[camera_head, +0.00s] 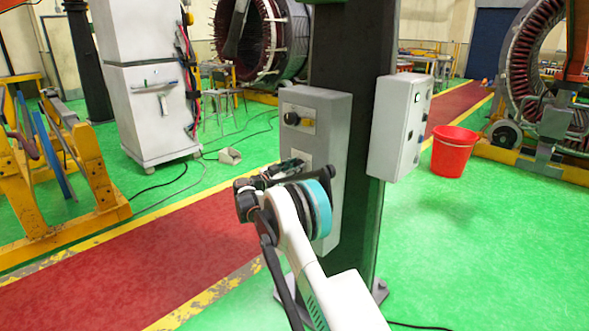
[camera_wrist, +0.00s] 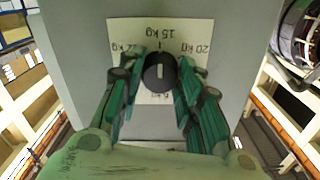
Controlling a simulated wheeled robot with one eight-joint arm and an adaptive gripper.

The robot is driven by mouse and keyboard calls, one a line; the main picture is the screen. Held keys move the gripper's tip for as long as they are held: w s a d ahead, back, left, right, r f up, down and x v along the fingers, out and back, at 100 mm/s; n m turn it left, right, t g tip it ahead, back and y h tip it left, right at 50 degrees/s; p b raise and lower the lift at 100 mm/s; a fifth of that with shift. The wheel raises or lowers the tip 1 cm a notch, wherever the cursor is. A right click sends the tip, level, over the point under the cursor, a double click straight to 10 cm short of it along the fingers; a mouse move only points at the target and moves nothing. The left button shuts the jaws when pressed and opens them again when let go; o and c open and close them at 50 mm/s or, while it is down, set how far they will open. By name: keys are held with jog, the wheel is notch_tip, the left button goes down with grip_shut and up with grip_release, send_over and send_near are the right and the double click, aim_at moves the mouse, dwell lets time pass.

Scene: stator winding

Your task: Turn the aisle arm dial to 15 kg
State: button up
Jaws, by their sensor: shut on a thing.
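The dial (camera_wrist: 160,73) is a round black knob with a pale upright mark, on a white label plate (camera_wrist: 150,27). In the wrist view the plate's print is upside down: "15 kg" above the dial, "20 kg" at the right, and a partly covered label at the left. The pale mark lines up with the tick under "15 kg". My gripper (camera_wrist: 160,80) is shut on the dial, its green-padded fingers on either side. In the head view my gripper (camera_head: 285,168) is at the lower part of the grey panel (camera_head: 332,118); the dial is hidden there.
A black knob (camera_head: 292,118) sits higher on the panel. A grey switch box (camera_head: 392,120) is on the right side of the dark column (camera_head: 347,55). A red bucket (camera_head: 453,151) stands behind at the right. Green floor is open in front right.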

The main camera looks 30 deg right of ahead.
jog(key=shift+f, duration=0.15)
jog(key=o, duration=1)
jog(key=shift+o, duration=0.2)
jog(key=shift+a, duration=0.1)
jog(key=v, duration=1.2)
